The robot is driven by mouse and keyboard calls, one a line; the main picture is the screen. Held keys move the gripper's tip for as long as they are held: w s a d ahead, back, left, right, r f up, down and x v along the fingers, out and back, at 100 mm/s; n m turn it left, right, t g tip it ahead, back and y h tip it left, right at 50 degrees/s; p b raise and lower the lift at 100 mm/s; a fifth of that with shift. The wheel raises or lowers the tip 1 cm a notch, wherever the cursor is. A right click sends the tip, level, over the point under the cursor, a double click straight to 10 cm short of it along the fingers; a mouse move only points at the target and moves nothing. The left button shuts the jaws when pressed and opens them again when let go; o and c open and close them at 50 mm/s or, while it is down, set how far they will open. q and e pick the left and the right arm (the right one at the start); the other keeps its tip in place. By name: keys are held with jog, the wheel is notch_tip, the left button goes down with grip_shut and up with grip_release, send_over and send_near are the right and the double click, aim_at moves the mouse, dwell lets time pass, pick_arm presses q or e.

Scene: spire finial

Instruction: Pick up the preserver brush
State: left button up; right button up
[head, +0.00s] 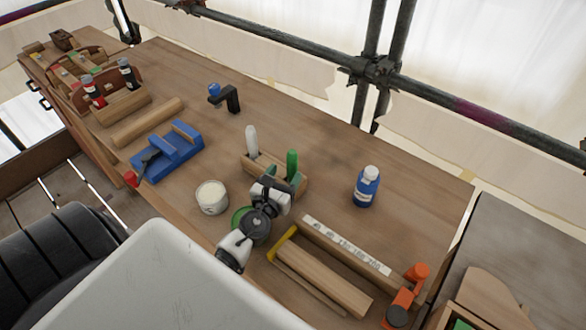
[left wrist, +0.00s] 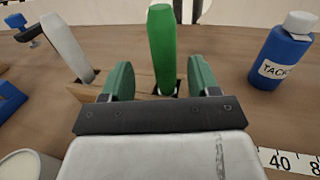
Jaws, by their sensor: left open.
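A wooden holder (head: 300,187) on the bench carries two upright handles, a green one (head: 292,164) and a white one (head: 251,140). No label shows which of them is the preserver brush. In the left wrist view the green handle (left wrist: 162,45) stands between the fingers of my left gripper (left wrist: 160,80), and the white handle (left wrist: 68,48) leans to the left, outside them. My left gripper (head: 282,180) is open at the near side of the holder. Contact with the green handle cannot be told. The lower ends of both handles are hidden. My right gripper is not in view.
A white-filled jar (head: 212,197) and a blue vise-like block (head: 168,150) stand left of the gripper. A blue labelled bottle (head: 367,187) stands right. A ruler strip (head: 346,245) and wooden tray lie in front right. The far bench between holder and bottle is clear.

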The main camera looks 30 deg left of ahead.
aim_at(295, 160)
pick_arm(q)
jog(key=shift+w+a, duration=0.1)
jog(key=shift+w, duration=0.6)
jog(key=w, duration=0.4)
jog(key=shift+w+a+f, duration=0.1)
jog(key=shift+w+a, duration=0.1)
jog(key=shift+w, duration=0.2)
jog(key=shift+c, duration=0.7)
jog(key=c, duration=0.9)
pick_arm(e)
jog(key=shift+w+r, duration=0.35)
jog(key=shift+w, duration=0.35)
pick_arm(q)
jog(key=shift+p, duration=0.3)
